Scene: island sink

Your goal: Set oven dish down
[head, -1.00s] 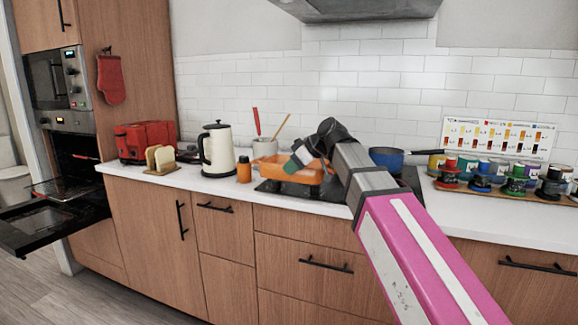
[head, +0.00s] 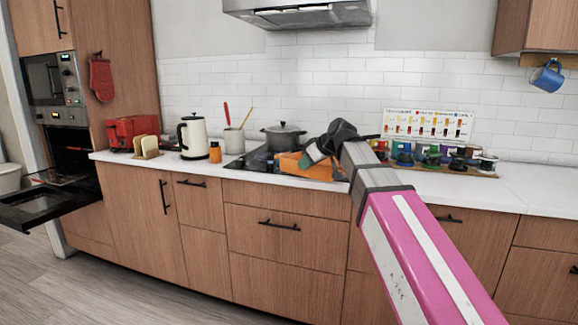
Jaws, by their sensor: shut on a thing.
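The oven dish (head: 304,168) is orange and shows in the head view at the end of my arm, in front of the dark cooktop. It looks tilted, with its side toward me. My gripper (head: 306,157) is shut on its upper edge. The fingertips are partly hidden by the wrist, and the dish's right end is hidden behind my arm. I cannot tell whether the dish touches the counter edge or hangs in front of it.
A dark lidded pot (head: 284,135) stands on the cooktop (head: 247,161). A kettle (head: 194,137), an orange bottle (head: 215,152) and a utensil crock (head: 234,141) stand left of it. The oven door (head: 45,204) hangs open at far left. White counter (head: 520,190) at right is clear.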

